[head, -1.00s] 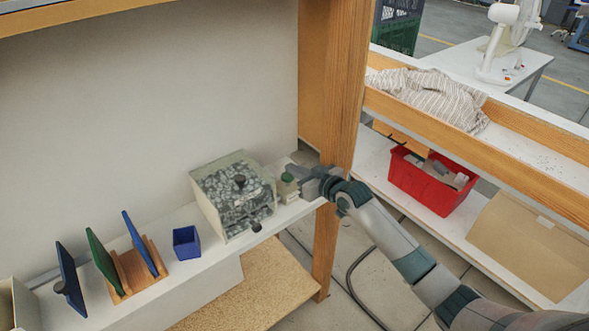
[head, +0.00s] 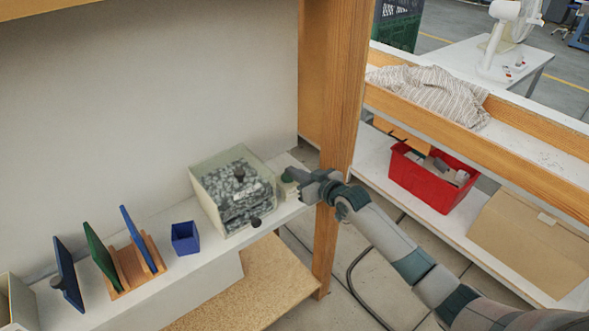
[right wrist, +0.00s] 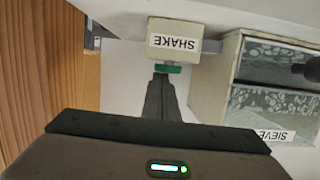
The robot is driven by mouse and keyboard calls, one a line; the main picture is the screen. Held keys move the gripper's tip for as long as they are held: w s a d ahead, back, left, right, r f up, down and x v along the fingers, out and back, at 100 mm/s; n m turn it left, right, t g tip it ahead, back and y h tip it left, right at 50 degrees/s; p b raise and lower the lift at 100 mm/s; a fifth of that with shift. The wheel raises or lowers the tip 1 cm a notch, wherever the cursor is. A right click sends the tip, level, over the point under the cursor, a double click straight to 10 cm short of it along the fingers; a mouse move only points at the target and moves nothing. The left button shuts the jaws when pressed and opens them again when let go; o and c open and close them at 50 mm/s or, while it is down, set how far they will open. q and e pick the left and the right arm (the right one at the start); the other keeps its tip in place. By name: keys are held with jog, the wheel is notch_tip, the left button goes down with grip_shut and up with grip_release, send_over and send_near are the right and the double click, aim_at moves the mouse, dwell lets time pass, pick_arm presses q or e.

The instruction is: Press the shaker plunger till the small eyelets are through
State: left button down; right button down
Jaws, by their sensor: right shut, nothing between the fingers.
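The shaker is a cream block labelled SHAKE (right wrist: 174,42) with a green plunger (right wrist: 168,68) on its face in the right wrist view. My right gripper (right wrist: 158,82) is shut and empty, its fingertips at the plunger, seemingly touching it. In the head view my right gripper (head: 294,176) largely covers the shaker. Just left of it is the clear-walled sieve box (head: 208,203), holding many small grey eyelets (head: 236,182). My left gripper is out of view.
Left along the white shelf (head: 205,262) stand a small blue bin (head: 185,240) and a wooden rack (head: 135,268) with coloured panels. A wooden post (head: 338,110) rises close behind my right gripper. A red crate (head: 425,185) is at the right.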

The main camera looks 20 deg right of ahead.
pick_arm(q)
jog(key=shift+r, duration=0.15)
pick_arm(e)
jog(key=shift+f, duration=0.15)
